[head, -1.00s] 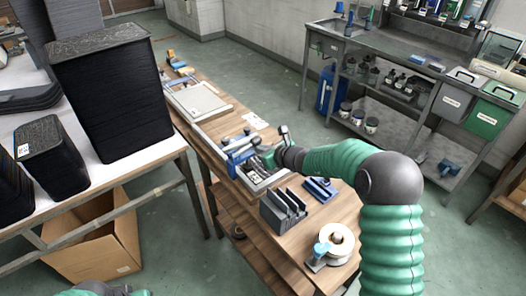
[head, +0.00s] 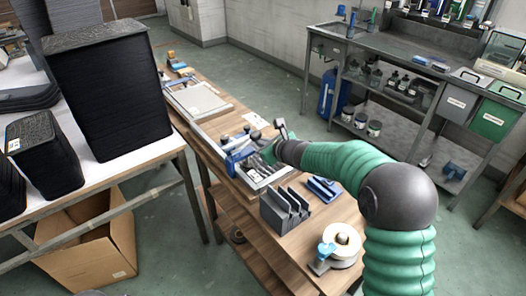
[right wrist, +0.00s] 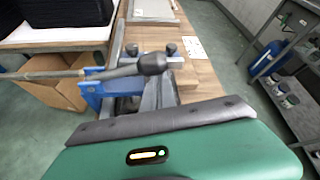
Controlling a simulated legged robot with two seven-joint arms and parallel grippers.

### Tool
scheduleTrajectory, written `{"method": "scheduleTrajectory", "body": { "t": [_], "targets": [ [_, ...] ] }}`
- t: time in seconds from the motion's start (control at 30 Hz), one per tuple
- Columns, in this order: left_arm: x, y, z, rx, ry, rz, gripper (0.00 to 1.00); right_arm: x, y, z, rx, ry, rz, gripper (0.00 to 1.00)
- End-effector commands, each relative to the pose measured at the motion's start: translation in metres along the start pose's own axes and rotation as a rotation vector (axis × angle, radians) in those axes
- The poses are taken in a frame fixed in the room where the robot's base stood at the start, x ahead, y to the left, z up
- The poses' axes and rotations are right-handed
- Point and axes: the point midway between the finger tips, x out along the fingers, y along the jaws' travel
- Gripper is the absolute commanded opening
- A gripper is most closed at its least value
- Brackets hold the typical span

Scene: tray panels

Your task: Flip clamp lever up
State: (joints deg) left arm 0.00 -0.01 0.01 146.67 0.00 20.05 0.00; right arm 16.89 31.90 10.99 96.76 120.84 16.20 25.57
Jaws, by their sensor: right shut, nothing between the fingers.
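The clamp (head: 240,156) has a blue bracket and sits on the near part of the wooden bench. In the right wrist view its blue bracket (right wrist: 92,88) shows, with a metal rod and dark-handled lever (right wrist: 135,68) lying nearly level across it. My right gripper (head: 268,157) is shut and empty, close beside the clamp on its right. In the right wrist view its green body and grey edge fill the bottom, in front of the lever. I cannot tell whether it touches the lever. My left gripper is not visible.
A grey slotted rack (head: 285,212), a blue tool (head: 323,189) and a tape roll (head: 342,243) stand on the bench's near end. A flat panel (head: 199,99) lies farther along it. Tall black tray stacks (head: 108,95) stand on the left table, above an open cardboard box (head: 105,258).

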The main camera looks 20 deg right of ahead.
Motion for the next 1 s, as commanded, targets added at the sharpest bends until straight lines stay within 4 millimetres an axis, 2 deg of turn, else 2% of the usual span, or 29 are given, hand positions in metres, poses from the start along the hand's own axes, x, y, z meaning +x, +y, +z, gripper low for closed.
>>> {"method": "scheduleTrajectory", "body": {
  "t": [0.03, 0.3, 0.4, 0.77, 1.0],
  "targets": [
    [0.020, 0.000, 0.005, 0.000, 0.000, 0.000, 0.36, 0.003, 0.004, -0.003, -0.029, -0.008, -0.013, 0.00],
    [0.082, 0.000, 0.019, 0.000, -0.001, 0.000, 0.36, -0.006, 0.006, 0.015, -0.232, -0.010, -0.122, 0.00],
    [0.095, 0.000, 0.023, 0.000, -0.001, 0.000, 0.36, -0.011, 0.006, 0.024, -0.302, -0.008, -0.160, 0.00],
    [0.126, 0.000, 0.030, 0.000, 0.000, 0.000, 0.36, -0.021, 0.006, 0.040, -0.460, -0.004, -0.250, 0.00],
    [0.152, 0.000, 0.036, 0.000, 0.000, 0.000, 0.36, -0.026, 0.016, 0.050, -0.599, -0.006, -0.322, 0.00]
  ]
}}
